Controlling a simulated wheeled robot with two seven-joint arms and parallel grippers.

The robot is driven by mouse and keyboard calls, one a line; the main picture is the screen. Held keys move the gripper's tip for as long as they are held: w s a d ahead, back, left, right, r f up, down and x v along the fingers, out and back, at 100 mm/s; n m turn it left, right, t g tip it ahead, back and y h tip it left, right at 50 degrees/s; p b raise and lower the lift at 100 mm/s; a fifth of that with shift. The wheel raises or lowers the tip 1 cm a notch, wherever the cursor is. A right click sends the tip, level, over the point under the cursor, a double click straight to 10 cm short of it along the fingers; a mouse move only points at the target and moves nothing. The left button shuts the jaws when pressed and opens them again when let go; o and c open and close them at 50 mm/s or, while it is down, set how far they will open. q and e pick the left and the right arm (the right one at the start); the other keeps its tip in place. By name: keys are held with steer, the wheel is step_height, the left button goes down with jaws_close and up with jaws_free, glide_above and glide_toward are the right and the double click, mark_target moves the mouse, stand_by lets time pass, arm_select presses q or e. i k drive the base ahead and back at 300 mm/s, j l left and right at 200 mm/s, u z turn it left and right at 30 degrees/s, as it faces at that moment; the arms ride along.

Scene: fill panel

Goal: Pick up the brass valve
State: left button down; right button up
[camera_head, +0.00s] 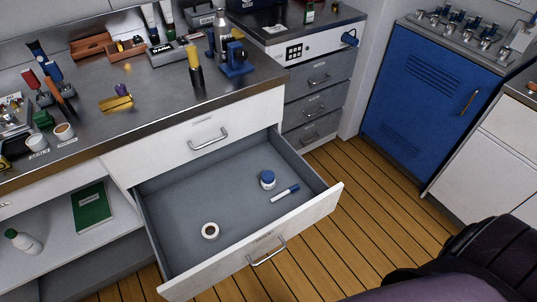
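A brass-coloured piece with a small purple part on top (116,103) lies on the steel worktop, left of the middle; it looks like the brass valve, but it is too small to be sure. A smaller brass-coloured piece (128,68) lies farther back on the same worktop. Neither of my grippers is in view, so nothing is seen touching the brass pieces.
A drawer (175,205) stands open below the worktop (150,87), holding a tape roll (210,230), a blue-lidded jar (267,179) and a marker (285,193). A yellow-topped bottle (195,68) and blue device (235,60) stand right of the brass piece. Cups (64,131) stand left.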

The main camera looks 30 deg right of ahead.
mark_target(119, 45)
steer(key=k+l+z, duration=0.25)
steer(key=i+j, duration=0.1)
steer(key=j, duration=0.3)
steer(key=i+j, duration=0.15)
steer(key=j, duration=0.2)
steer(key=i+j, duration=0.1)
steer(key=j, duration=0.3)
steer(key=i+j, duration=0.15)
steer(key=j, duration=0.2)
steer(key=i+j, duration=0.1)
steer(key=j, duration=0.3)
steer(key=i+j, duration=0.1)
steer(key=j, duration=0.25)
steer(key=i+j, duration=0.15)
steer(key=j, duration=0.25)
steer(key=i+j, duration=0.35)
steer(key=j, duration=0.2)
